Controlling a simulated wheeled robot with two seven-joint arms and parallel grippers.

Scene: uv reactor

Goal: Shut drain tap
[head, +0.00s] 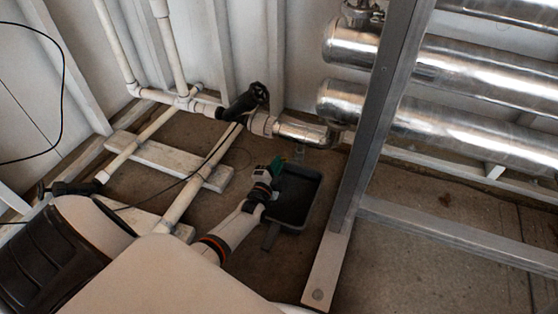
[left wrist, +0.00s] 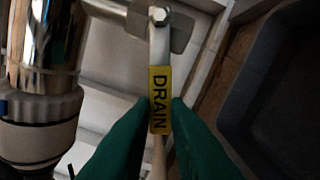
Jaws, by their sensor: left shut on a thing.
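The drain tap's lever (left wrist: 160,50) shows in the left wrist view, with a yellow tag (left wrist: 159,85) reading DRAIN and a bolt at its top end. My left gripper (left wrist: 158,108) has its green fingers on either side of the tagged lever, shut on it. In the head view the left gripper (head: 278,164) is low at the near end of the steel pipe, above the back edge of a dark tray. The tap is too small and partly hidden to make out there. My right gripper is not in view.
The dark tray (head: 294,199) lies on the floor under the gripper. A black-handled valve (head: 245,101) sits on white pipework to the left. A grey metal post (head: 375,120) and large steel cylinders (head: 440,115) stand close on the right.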

